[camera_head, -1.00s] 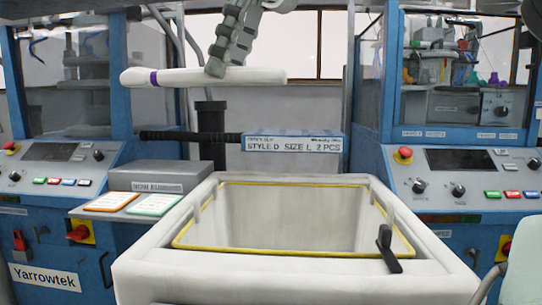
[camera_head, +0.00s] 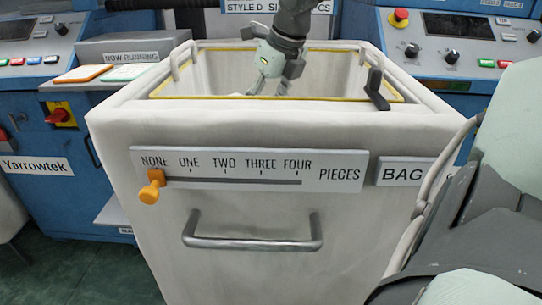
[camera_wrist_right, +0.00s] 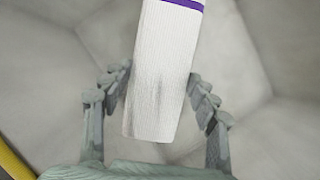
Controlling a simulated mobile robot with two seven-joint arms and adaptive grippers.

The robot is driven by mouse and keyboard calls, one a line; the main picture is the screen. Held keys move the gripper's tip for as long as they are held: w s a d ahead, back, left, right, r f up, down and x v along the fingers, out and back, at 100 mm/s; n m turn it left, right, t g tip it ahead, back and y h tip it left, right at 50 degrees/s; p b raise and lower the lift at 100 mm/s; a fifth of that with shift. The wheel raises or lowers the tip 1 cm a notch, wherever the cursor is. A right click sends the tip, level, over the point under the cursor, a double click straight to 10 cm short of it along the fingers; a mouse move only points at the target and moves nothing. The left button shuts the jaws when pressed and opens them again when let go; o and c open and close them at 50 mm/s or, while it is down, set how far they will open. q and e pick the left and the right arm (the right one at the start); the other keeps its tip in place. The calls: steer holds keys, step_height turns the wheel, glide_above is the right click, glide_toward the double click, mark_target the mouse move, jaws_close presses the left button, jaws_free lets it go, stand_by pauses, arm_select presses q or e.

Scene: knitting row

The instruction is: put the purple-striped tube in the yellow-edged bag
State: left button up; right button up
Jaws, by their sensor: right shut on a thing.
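The white tube with a purple stripe (camera_wrist_right: 163,75) shows in the right wrist view, one end toward the camera and the stripe near the top edge. My right gripper (camera_wrist_right: 158,100) is shut on it, a finger on each side. In the head view my right gripper (camera_head: 267,84) points down inside the mouth of the yellow-edged bag (camera_head: 190,97), and the tube is mostly hidden by the bag's front. The pale bag walls fill the background of the wrist view, with a yellow edge at lower left. My left gripper is not in view.
The bag sits in a white bin (camera_head: 270,135) with a front handle (camera_head: 250,243) and a pieces slider (camera_head: 152,190) at NONE. A black lever (camera_head: 375,90) stands on the rim at right. Blue machines (camera_head: 35,100) flank it. A grey-green rounded part fills the right foreground.

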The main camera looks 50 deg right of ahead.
steer(key=f, duration=0.1)
steer(key=d+f, duration=0.1)
steer(key=s+f, duration=0.1)
steer(key=shift+d, duration=0.35)
steer(key=s+d+f, duration=0.1)
steer(key=d+f, duration=0.1)
steer(key=d, duration=0.1)
steer(key=s+d+f+p, duration=0.1)
steer(key=d+f, duration=0.1)
steer(key=d, duration=0.1)
steer(key=s+d+f+p, duration=0.1)
steer(key=d+f, duration=0.1)
steer(key=d, duration=0.1)
steer(key=shift+s+d+f, duration=0.15)
steer(key=shift+s+d, duration=0.15)
steer(key=shift+s, duration=0.05)
step_height(320, 180, down, 3)
steer(key=shift+f, duration=0.2)
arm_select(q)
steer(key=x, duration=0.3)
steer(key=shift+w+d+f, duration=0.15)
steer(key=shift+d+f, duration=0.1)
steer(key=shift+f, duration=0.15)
arm_select(e)
steer(key=shift+f, duration=0.3)
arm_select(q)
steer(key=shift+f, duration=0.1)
arm_select(e)
steer(key=shift+f, duration=0.1)
